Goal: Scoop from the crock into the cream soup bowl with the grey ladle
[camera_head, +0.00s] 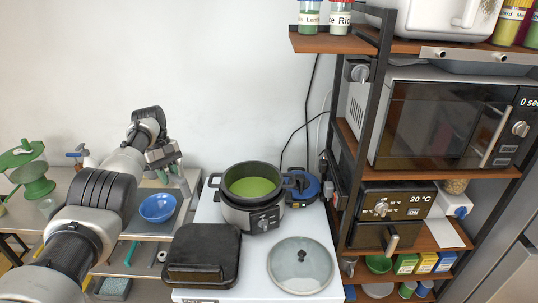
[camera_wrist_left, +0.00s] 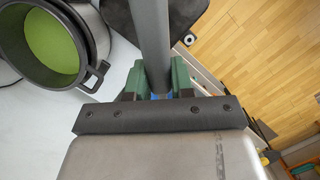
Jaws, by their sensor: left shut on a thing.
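The crock (camera_head: 252,208) is a dark round pot with green contents, standing on the white counter; it also shows at the upper left of the left wrist view (camera_wrist_left: 92,72). My left gripper (camera_head: 172,172) is left of the crock, above and behind a blue bowl. In the left wrist view, its green fingers (camera_wrist_left: 157,84) are shut on a grey bar, the handle of the grey ladle (camera_wrist_left: 150,38). The ladle's scoop end is not visible. I cannot make out a cream soup bowl with certainty. My right gripper is not in view.
The blue bowl (camera_head: 157,208) sits on the left surface. A black flat pan (camera_head: 201,257) and a glass lid (camera_head: 302,266) lie before the crock. A blue round object (camera_head: 303,188) is close on its right. A shelf rack with a microwave (camera_head: 432,122) stands at right.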

